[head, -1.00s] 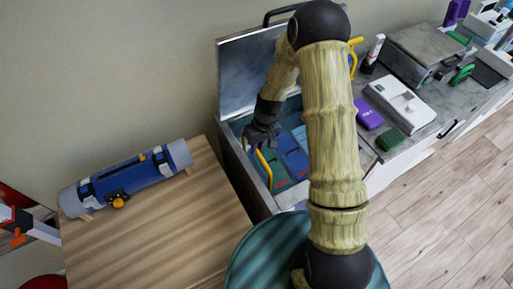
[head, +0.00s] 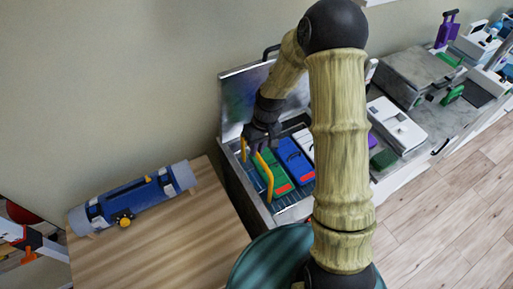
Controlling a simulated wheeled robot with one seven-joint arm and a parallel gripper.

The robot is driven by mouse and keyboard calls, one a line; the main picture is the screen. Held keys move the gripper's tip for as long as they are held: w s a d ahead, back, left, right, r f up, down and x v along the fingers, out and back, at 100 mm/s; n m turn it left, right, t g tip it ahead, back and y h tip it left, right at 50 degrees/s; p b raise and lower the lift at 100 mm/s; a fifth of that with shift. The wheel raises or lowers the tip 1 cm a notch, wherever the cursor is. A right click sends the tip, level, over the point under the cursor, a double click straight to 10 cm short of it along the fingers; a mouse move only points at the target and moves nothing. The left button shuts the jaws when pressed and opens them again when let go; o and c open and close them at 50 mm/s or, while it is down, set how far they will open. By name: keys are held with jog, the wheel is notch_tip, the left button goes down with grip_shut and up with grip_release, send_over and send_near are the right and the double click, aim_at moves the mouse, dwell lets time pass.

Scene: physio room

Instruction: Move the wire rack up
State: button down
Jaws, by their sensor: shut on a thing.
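The wire rack (head: 284,203) has a yellow handle (head: 265,176) on its left side and carries flat packs: green (head: 272,172), blue (head: 296,160) and a white one (head: 304,138). It shows high inside the open metal tank (head: 230,168), with the pack tops near the rim. My gripper (head: 254,146) is shut on the yellow handle, fingers pointing down at the left end of the tank. My arm hides the right part of the rack and tank.
The tank's raised lid (head: 243,100) stands close behind my gripper. A wooden table (head: 165,235) with a blue roll (head: 135,196) is at left. A counter at right holds a white device (head: 397,122) and a grey box (head: 414,70). A teal round top (head: 262,260) is in front.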

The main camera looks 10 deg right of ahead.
jog(key=shift+w+r, duration=0.15)
jog(key=shift+r, duration=0.1)
jog(key=c, duration=1.6)
grip_release()
jog(key=shift+o, duration=1)
jog(key=shift+s, duration=0.2)
jog(key=shift+w, duration=0.1)
jog(key=w+d+r+b, duration=0.1)
jog(key=d+r+b, duration=0.2)
jog(key=r, duration=1.4)
jog(key=shift+w, duration=0.1)
